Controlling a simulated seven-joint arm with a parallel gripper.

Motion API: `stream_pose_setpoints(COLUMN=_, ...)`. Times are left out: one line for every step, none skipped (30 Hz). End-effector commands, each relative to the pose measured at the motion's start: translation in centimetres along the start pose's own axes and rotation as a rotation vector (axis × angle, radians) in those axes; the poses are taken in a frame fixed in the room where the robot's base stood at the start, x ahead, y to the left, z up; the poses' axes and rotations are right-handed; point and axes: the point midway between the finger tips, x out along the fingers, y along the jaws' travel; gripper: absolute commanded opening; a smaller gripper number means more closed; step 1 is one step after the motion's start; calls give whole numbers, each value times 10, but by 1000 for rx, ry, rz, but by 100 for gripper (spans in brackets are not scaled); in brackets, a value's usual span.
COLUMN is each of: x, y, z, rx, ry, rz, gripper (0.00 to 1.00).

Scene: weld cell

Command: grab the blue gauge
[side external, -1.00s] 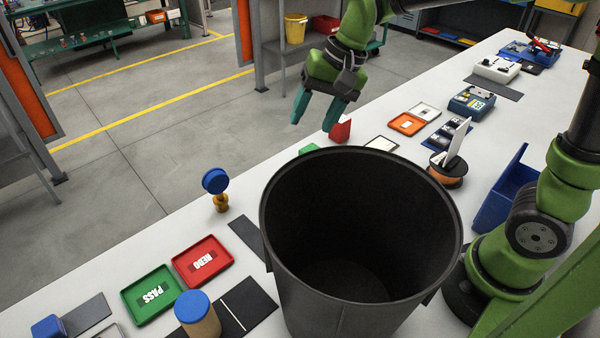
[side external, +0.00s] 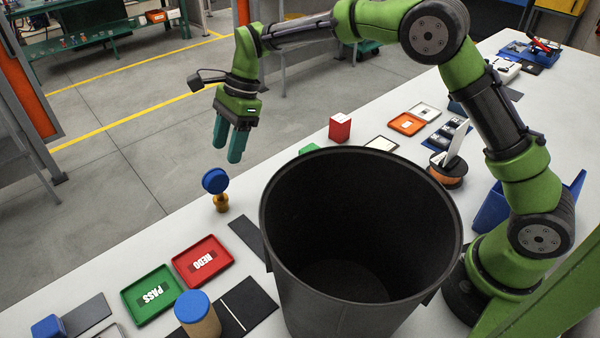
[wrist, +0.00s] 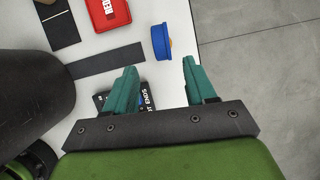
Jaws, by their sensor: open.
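The blue gauge (side external: 215,181) is a round blue disc on a short brass-coloured stem, standing upright near the table's far edge in the side view. In the wrist view the blue gauge (wrist: 161,42) shows beyond the fingertips, roughly between their lines and nearer the left finger. My gripper (side external: 229,158) has teal fingers pointing down, above and slightly right of the gauge in the side view. In the wrist view my gripper (wrist: 160,66) is open with nothing between its fingers. The gauge and fingers appear apart.
A large black bin (side external: 360,316) stands right of the gauge. A red REDO tray (side external: 203,261) and a green PASS tray (side external: 152,296) lie in front of it. A blue-capped jar (side external: 197,314) stands near them. A red box (side external: 340,128) stands behind the bin.

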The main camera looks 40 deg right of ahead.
Motion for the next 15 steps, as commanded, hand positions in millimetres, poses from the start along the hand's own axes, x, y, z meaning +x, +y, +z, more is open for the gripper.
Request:
stream_pose_setpoints(x=13, y=1, z=0, rx=-1, ry=1, rz=5, gripper=55)
stream_pose_setpoints(x=20, y=1, z=0, rx=-2, ry=2, rz=5, gripper=55)
stream_pose_setpoints(x=28, y=1, z=0, rx=-2, ry=1, rz=4, gripper=55)
stream_pose_setpoints(x=33, y=1, z=0, rx=-1, ry=1, rz=4, gripper=55)
stream_pose_setpoints(x=39, y=1, z=0, rx=-1, ry=1, rz=3, gripper=55)
stream_pose_setpoints(x=45, y=0, z=0, rx=-1, ry=1, rz=3, gripper=55)
stream_pose_setpoints(x=49, y=0, z=0, rx=-3, ry=1, rz=1, gripper=55)
stream_pose_setpoints(x=53, y=0, z=0, rx=-3, ry=1, rz=2, gripper=55)
stream_pose_setpoints(x=57, y=0, z=0, rx=-3, ry=1, rz=1, gripper=55)
stream_pose_setpoints(x=59, y=0, z=0, rx=-3, ry=1, rz=0, gripper=55)
stream_pose_setpoints(x=61, y=0, z=0, rx=-3, ry=1, rz=0, gripper=55)
stream_pose_setpoints(x=62, y=0, z=0, rx=-3, ry=0, rz=0, gripper=55)
stream_pose_setpoints(x=64, y=0, z=1, rx=-2, ry=0, rz=0, gripper=55)
stream_pose_setpoints(x=66, y=0, z=1, rx=-2, ry=0, rz=0, gripper=55)
stream_pose_setpoints(x=70, y=-1, z=2, rx=-2, ry=0, rz=1, gripper=55)
